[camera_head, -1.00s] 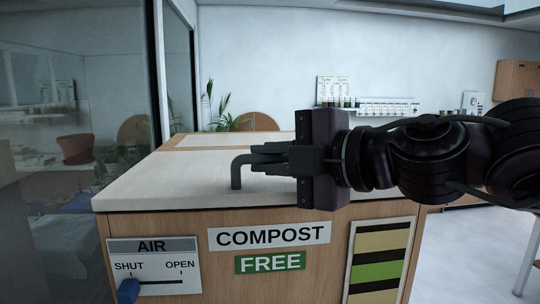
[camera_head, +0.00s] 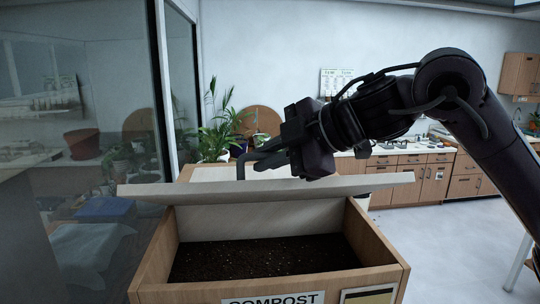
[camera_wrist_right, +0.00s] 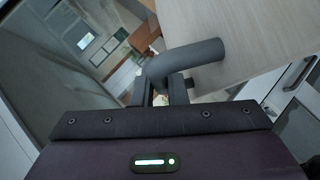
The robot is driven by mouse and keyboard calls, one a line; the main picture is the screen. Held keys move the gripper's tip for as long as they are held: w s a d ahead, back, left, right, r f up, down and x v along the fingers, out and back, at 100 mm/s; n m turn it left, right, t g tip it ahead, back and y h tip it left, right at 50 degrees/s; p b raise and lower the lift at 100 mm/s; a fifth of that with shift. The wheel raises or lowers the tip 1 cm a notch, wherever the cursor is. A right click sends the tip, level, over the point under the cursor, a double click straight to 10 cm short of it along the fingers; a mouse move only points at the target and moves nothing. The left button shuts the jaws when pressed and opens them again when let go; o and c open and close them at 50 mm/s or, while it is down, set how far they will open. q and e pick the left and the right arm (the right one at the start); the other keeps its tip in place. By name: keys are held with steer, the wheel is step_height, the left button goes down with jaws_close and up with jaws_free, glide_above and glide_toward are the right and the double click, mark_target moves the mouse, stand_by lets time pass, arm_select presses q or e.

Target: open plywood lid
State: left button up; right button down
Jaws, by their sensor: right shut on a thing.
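The pale plywood lid (camera_head: 270,192) is raised and tilted over the wooden compost bin (camera_head: 375,245), with its front edge toward me. Dark soil (camera_head: 255,257) shows inside the bin. My right gripper (camera_head: 262,159) is shut on the lid's grey bent handle (camera_head: 241,165). In the right wrist view the handle (camera_wrist_right: 195,56) passes between the fingers, and the lid's surface (camera_wrist_right: 240,35) fills the upper right. My left gripper is not in view.
A glass partition (camera_head: 75,90) stands close on the left. Potted palms (camera_head: 218,125) stand behind the bin. Wooden cabinets (camera_head: 435,175) line the back right, with open floor (camera_head: 450,245) before them.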

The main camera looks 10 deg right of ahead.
steer(key=shift+w+r+g, duration=0.3)
steer(key=shift+w+r, duration=0.3)
steer(key=c, duration=1.5)
jaws_free()
steer(key=shift+o, duration=0.2)
steer(key=shift+s+d+r, duration=0.15)
steer(key=shift+s+d, duration=0.05)
steer(key=shift+d, duration=0.15)
steer(key=b+v, duration=0.2)
steer(key=v, duration=0.5)
steer(key=shift+s, duration=0.1)
steer(key=shift+a, duration=0.1)
